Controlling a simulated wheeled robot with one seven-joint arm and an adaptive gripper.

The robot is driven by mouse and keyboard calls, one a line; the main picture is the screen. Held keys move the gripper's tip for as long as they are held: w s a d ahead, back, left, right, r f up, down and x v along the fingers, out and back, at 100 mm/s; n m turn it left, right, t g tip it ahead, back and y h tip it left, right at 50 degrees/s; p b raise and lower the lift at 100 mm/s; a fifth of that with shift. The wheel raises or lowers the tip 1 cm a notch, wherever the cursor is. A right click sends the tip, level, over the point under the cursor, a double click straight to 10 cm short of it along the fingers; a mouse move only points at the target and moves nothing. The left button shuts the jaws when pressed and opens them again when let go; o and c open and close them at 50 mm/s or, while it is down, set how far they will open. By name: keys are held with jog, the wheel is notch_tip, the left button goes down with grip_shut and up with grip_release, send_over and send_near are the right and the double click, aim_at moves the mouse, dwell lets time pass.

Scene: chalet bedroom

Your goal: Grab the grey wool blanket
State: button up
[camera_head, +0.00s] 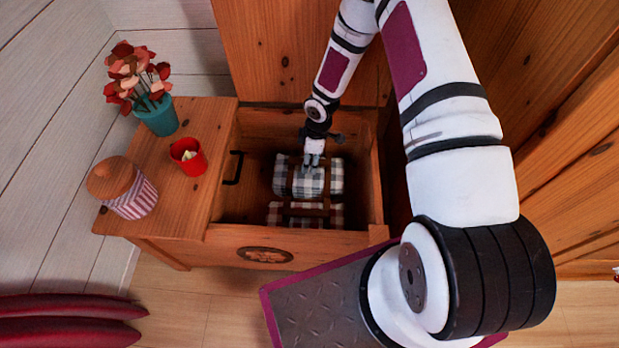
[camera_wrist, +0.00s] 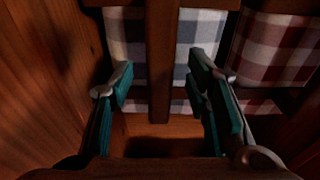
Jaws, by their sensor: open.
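The grey wool blanket (camera_head: 290,180) is a rolled grey-and-white check bundle with dark straps, lying inside the open wooden chest. In the wrist view the grey check cloth (camera_wrist: 197,40) fills the upper middle, with a brown strap (camera_wrist: 162,70) running down its front. My gripper (camera_head: 313,163) reaches down into the chest at the blanket. In the wrist view my gripper (camera_wrist: 163,90) is open, its teal-padded fingers on either side of the strap. I cannot tell whether the fingers touch the cloth.
A red-brown check rolled blanket (camera_head: 290,213) lies in front of it in the chest (camera_head: 300,240). A flower pot (camera_head: 158,117), red cup (camera_head: 188,158) and striped jar (camera_head: 132,198) stand on the cabinet at left. The chest walls surround my gripper closely.

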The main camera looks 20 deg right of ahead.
jog(key=shift+f, duration=0.65)
jog(key=shift+c, duration=0.6)
grip_shut()
jog(key=shift+r, duration=0.25)
